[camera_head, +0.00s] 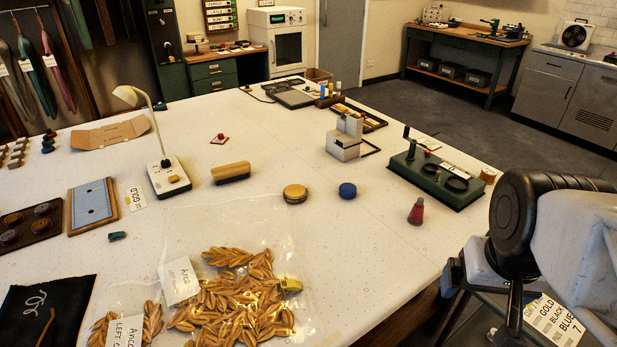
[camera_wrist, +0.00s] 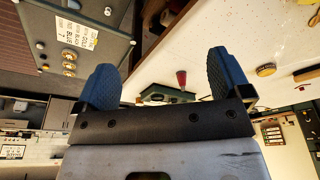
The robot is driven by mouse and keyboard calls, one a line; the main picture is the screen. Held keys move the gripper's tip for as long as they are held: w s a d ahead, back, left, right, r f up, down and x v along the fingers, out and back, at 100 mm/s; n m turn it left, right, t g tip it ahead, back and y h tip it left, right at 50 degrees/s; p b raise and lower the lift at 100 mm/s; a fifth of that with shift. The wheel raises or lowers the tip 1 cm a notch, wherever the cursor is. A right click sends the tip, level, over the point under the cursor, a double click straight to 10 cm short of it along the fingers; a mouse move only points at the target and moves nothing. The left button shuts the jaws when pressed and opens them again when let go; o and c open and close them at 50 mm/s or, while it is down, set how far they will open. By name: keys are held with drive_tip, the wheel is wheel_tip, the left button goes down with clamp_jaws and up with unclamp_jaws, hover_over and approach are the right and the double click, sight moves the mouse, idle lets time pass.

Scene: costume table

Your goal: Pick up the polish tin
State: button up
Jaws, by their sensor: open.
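Two small round things near the table's middle could be the polish tin: a low golden-brown round tin (camera_head: 295,194) and a smaller dark blue round one (camera_head: 347,191) just right of it. I cannot read a label on either. The golden-brown one also shows at the upper right of the wrist view (camera_wrist: 266,70). My gripper (camera_wrist: 162,80) is open and empty, its two blue-padded fingers wide apart. It is away from both round things. The fingers are not visible in the head view, where my dark arm shows at the right edge.
A brown roller-shaped thing (camera_head: 231,172) lies left. Bags of gold leaves (camera_head: 240,290) lie in front. Bare table surrounds the tins.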

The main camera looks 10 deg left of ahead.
drive_tip(key=w+a+f+m+y, duration=0.3)
drive_tip(key=w+a+m+y, duration=0.7)
drive_tip(key=w+a, duration=1)
drive_tip(key=m+t+y, duration=0.1)
drive_tip(key=m+t, duration=0.4)
drive_tip(key=m, duration=1)
approach(295, 190)
drive_tip(key=shift+s+a, duration=0.1)
drive_tip(key=shift+a, duration=0.45)
drive_tip(key=shift+w+a+f+t, duration=0.15)
drive_tip(key=shift+w+f+t, duration=0.2)
drive_tip(key=shift+f, duration=0.15)
drive_tip(key=shift+a, duration=0.1)
drive_tip(key=shift+x, duration=1.2)
